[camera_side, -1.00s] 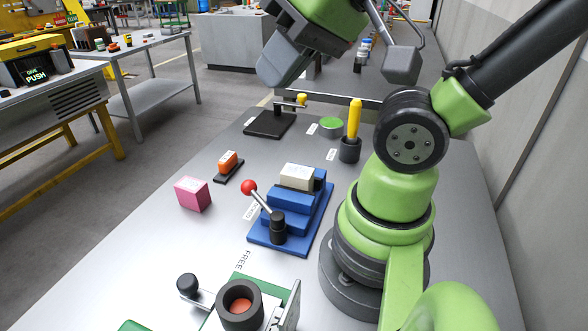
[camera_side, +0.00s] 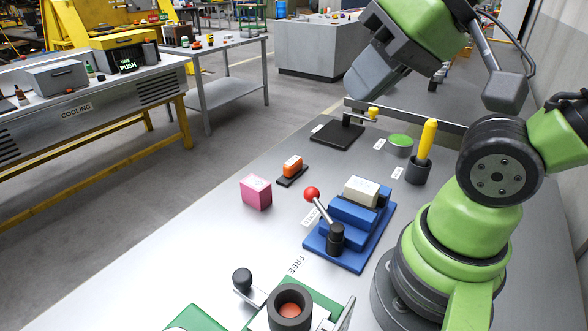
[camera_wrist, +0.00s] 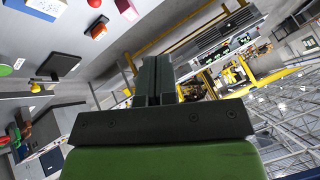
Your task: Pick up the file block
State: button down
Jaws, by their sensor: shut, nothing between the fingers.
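No readable label marks the file block. A pink block (camera_side: 256,192) stands alone on the grey table. A cream block (camera_side: 361,190) sits on top of a blue stepped fixture (camera_side: 350,236) with a red-knobbed lever (camera_side: 312,194). An orange block (camera_side: 292,165) sits on a small black base. A yellow handle (camera_side: 427,138) stands upright in a dark cup (camera_side: 417,172). My gripper (camera_side: 360,92) is high above the table's far part, apart from all of these. The wrist view shows its fingers (camera_wrist: 153,78) shut and empty. There the cream block (camera_wrist: 47,7) and orange block (camera_wrist: 98,29) are at upper left.
A black plate with a yellow-knobbed crank (camera_side: 337,135) and a green disc (camera_side: 400,139) stand at the table's far end. A green fixture with a dark round cup (camera_side: 289,305) is at the front. The table (camera_side: 180,265) is clear left of the pink block.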

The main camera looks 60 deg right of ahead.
jog(key=shift+c, duration=0.4)
grip_release()
jog(key=shift+w, duration=0.1)
